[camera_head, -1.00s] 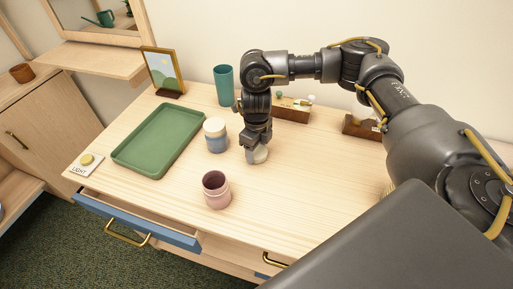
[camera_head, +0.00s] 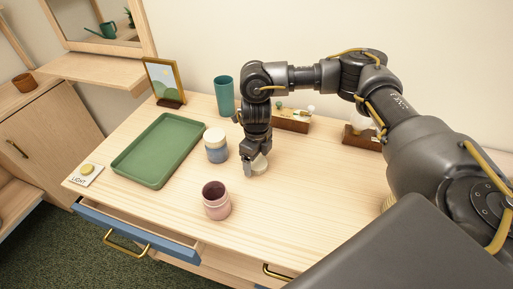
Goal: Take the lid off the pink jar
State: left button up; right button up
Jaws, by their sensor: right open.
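The pink jar (camera_head: 216,201) stands upright on the wooden desk, its top open and its dark inside showing. A pale round lid (camera_head: 260,167) is at the desk surface behind and to the right of the jar. My right gripper (camera_head: 254,166) points down at the lid and is open. Its fingers partly hide the lid, and I cannot tell whether they touch it. My left gripper is not in view.
A blue drawer (camera_head: 135,232) is partly open. The desk right of the pink jar is clear.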

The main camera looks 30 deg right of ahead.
aim_at(256, 162)
notch_tip(256, 162, up, 12)
jog(key=shift+f, duration=0.15)
dwell(0.3)
